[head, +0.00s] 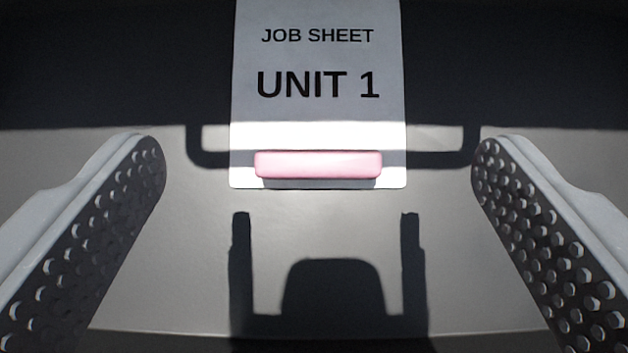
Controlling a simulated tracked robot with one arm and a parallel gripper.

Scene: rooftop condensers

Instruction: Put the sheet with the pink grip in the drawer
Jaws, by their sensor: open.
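The job sheet (318,60) is a pale sheet marked "JOB SHEET UNIT 1" at the top centre of the head view, its top cut off by the frame edge. Its pink grip (318,165) is a bar across the sheet's lower edge. My gripper (318,158) is open, with one dotted finger at the left and one at the right. The grip lies between the fingertips in the picture, with a wide gap on each side and no finger touching it. No drawer can be made out for certain.
A smooth grey surface (200,270) lies behind and below the sheet, with a dark shaded band across its upper part. My gripper's shadow falls below the grip. A dark handle-like shape runs behind the sheet; I cannot tell whether it is a shadow.

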